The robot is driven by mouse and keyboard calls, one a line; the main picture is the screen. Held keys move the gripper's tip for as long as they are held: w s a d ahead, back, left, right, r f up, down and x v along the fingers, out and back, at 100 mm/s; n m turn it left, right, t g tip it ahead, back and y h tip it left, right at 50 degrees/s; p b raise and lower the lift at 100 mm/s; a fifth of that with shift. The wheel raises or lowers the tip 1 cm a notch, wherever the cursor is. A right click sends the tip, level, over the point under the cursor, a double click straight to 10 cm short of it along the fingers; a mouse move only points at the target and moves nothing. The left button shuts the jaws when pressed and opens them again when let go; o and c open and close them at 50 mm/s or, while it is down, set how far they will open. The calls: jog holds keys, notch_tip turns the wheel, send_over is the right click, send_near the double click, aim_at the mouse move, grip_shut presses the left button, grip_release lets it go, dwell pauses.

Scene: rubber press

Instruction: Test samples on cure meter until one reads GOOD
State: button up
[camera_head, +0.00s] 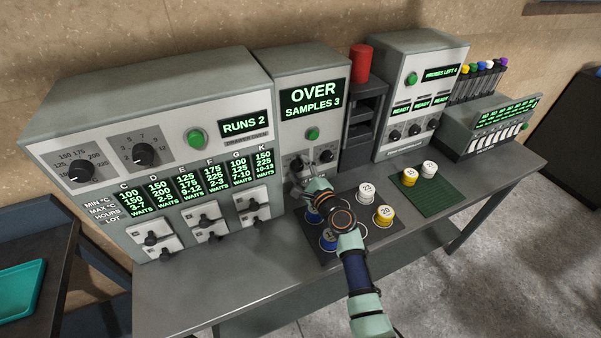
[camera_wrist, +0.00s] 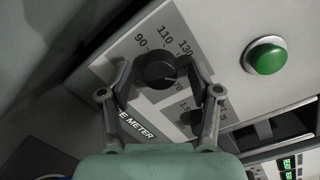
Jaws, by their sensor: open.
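The cure meter (camera_head: 270,85) is the middle machine; its display (camera_head: 314,98) reads OVER, SAMPLES 3. It has a green button (camera_head: 312,134), which also shows in the wrist view (camera_wrist: 265,57). My gripper (camera_wrist: 158,62) is open at its lower panel, with its fingers on either side of a black dial knob (camera_wrist: 155,70); contact is unclear. The dial shows 90, 110 and 130. Numbered samples, including 22 (camera_head: 367,190) and yellow 20 (camera_head: 384,215), stand on a dark mat (camera_head: 378,234); my arm partly hides blue ones (camera_head: 328,240).
Two samples (camera_head: 409,177) (camera_head: 429,169) stand on a green mat (camera_head: 440,196). A large machine (camera_head: 150,110) reading RUNS 2 is left. A dark shelf with a red cylinder (camera_head: 360,62) and a machine reading PROBES LEFT 4 (camera_head: 420,90) are right. Bare bench (camera_head: 200,290) lies front left.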

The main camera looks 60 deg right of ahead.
jog(key=c, duration=1.1)
jog(key=shift+c, duration=0.2)
jog(key=shift+n, duration=0.5)
jog(key=n+b, duration=0.1)
jog(key=n, duration=0.2)
jog(key=shift+n, duration=0.3)
jog(key=shift+a+n+g+b, duration=0.1)
jog(key=shift+n+g+b, duration=0.4)
jog(key=shift+n, duration=1.4)
jog(key=o, duration=1.1)
